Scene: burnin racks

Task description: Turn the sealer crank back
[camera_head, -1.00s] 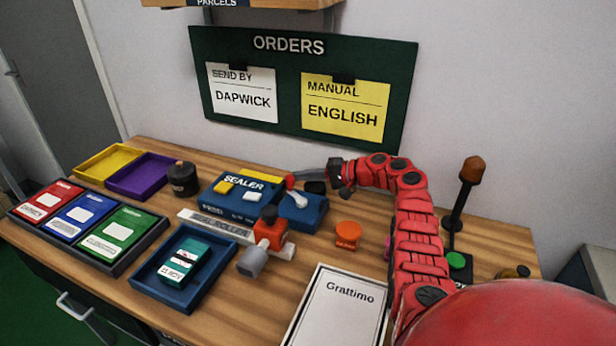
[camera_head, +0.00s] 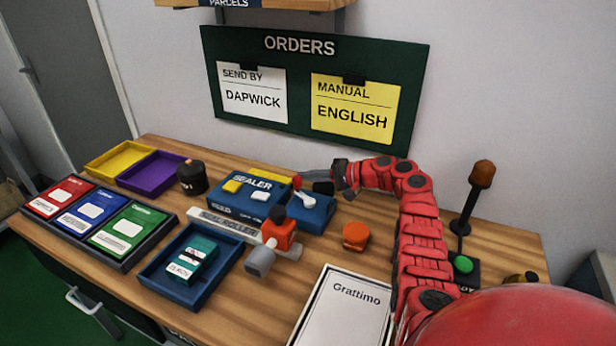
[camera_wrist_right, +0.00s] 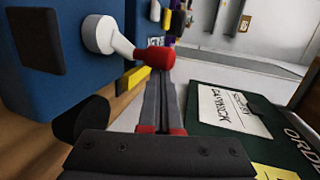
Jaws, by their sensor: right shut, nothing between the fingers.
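The sealer (camera_head: 225,200) is a blue box on the bench with a yellow and a white block on top. Its crank (camera_head: 305,201) is a white lever with a red knob (camera_head: 297,182) on the blue part at the sealer's right. In the right wrist view the crank's white hub (camera_wrist_right: 97,34) and red knob (camera_wrist_right: 155,57) show clearly. My right gripper (camera_head: 301,176) is shut and empty, its fingers (camera_wrist_right: 158,85) close beside the knob. I cannot tell whether they touch it. My left gripper is not in view.
A seal roller (camera_head: 222,222) with a red-and-grey handle stands in front of the sealer. A blue tray (camera_head: 150,272) holds a teal box. The orders board (camera_head: 300,52) hangs behind.

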